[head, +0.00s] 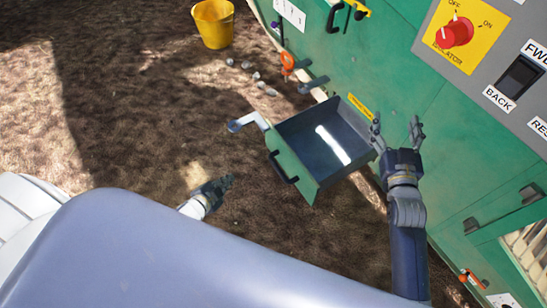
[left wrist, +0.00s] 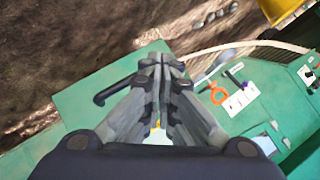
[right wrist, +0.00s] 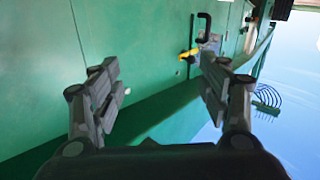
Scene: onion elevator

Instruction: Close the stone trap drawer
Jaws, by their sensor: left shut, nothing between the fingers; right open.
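The stone trap drawer (head: 318,150) stands pulled out from the green machine in the head view. Its inside is dark, with a bright patch of light and no stones visible. Its green front carries a black handle (head: 283,168), also seen in the left wrist view (left wrist: 112,92). My left gripper (head: 222,184) is shut and empty, out in front of the drawer and apart from the handle; its fingers meet in the left wrist view (left wrist: 158,64). My right gripper (head: 396,128) is open and empty, beside the drawer's right side near the machine; its spread fingers show in the right wrist view (right wrist: 162,66).
The green machine wall (head: 395,50) runs along the right, with a control panel (head: 490,65). A yellow bucket (head: 213,24) and several stones (head: 256,76) are on the ground. The ground before the drawer is clear.

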